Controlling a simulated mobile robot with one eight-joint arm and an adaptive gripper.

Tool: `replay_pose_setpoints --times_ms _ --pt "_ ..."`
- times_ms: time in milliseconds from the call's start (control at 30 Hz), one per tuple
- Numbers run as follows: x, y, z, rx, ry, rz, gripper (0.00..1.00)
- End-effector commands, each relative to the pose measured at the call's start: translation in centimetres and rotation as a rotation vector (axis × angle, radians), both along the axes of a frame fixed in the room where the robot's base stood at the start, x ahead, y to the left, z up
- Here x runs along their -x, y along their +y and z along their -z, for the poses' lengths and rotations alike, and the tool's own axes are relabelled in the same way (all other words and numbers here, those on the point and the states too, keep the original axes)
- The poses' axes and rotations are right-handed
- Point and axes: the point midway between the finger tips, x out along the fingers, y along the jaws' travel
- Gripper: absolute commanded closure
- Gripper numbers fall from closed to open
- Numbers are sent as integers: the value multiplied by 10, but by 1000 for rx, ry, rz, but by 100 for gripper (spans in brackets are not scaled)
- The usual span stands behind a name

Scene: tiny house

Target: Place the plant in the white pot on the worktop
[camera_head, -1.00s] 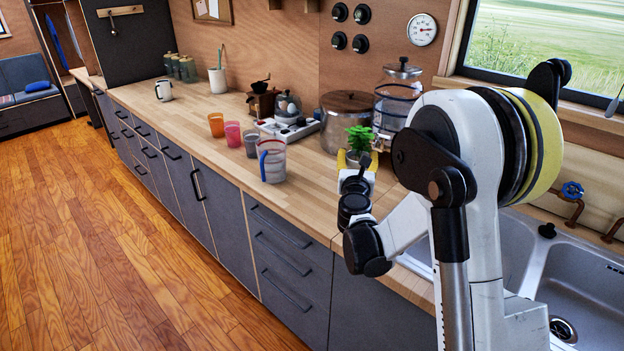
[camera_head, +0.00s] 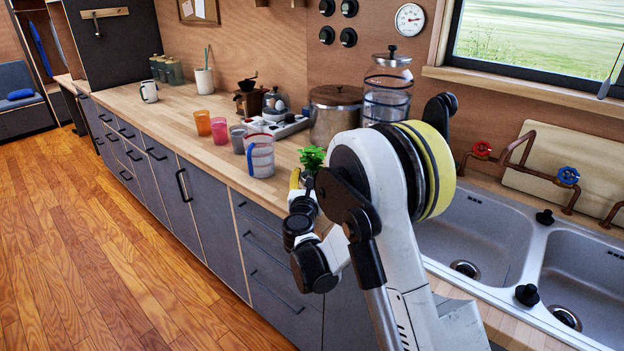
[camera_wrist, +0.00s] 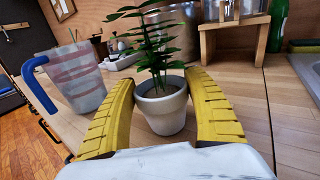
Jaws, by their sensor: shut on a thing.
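The plant (camera_wrist: 152,52) has green leaves and stands upright in a small white pot (camera_wrist: 163,108) in the wrist view. My gripper (camera_wrist: 167,100) is shut on the pot, with a yellow finger at each side. In the head view the green leaves (camera_head: 312,158) show just left of my arm. The pot there is hidden behind the gripper and arm. The wooden worktop (camera_head: 215,158) runs along the wall, and the plant is over its front part. I cannot tell whether the pot's base touches the worktop.
A striped jug with a blue handle (camera_head: 261,157) stands close left of the plant. Orange (camera_head: 203,122) and pink (camera_head: 219,130) cups, a grey cup (camera_head: 238,138) and a large metal pot (camera_head: 335,114) stand beyond. A double sink (camera_head: 480,230) is at the right. Bare worktop lies left of the cups.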

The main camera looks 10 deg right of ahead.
Motion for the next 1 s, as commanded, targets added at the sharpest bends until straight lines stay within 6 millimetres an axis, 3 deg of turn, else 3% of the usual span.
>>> replay_pose_setpoints --times_ms 200,233,300,700,1000 --pt "0 0 2 0 0 0 72" --pt "0 0 2 0 0 0 35" --pt "0 0 2 0 0 0 16" --pt "3 1 -2 0 0 -1 16" --pt "60 23 -5 0 0 -3 16"
